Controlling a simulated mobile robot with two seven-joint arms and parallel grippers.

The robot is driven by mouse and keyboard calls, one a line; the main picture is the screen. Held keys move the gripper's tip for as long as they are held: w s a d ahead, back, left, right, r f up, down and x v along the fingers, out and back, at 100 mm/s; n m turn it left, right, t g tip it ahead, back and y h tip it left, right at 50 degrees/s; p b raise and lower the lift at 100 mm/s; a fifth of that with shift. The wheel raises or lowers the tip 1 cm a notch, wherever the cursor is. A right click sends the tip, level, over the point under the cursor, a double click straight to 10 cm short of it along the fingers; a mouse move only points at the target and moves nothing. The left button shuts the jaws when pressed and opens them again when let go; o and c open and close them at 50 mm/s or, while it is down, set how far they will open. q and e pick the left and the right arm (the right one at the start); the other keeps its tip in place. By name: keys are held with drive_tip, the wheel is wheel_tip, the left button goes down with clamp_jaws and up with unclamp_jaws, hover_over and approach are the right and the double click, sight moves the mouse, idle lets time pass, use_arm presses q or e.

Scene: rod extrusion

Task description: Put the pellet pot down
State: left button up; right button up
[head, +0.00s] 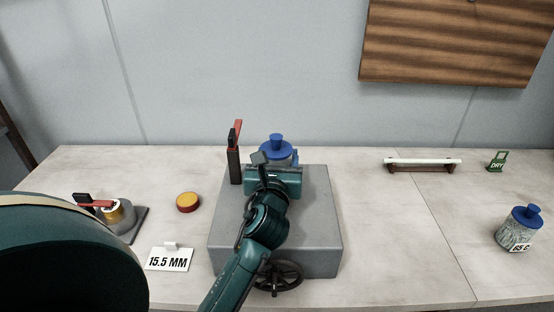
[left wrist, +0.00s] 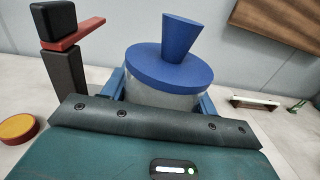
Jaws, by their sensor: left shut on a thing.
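The pellet pot (head: 276,148), a clear jar with a blue lid and knob, is upright at the far side of the grey block (head: 318,222). My left gripper (head: 279,163) reaches over the block and is shut on the pot. In the left wrist view the pot (left wrist: 168,68) sits between the two blue fingers, with its lid above them. The pot's base is hidden behind my gripper, so I cannot tell whether it touches a surface. My right gripper is not in view.
A dark post with a red lever (head: 235,155) stands just left of the pot. A yellow-red button (head: 188,202), a 15.5 MM sign (head: 169,259), a rod on a rack (head: 424,164), a green DRY tag (head: 497,161) and another blue-lidded jar (head: 519,228) are on the table. The right-centre table is clear.

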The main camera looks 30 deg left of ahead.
use_arm(q)
drive_tip(key=shift+r, duration=0.1)
drive_tip(key=shift+f, duration=0.6)
drive_tip(key=o, duration=1.3)
drive_tip(key=shift+c, duration=0.2)
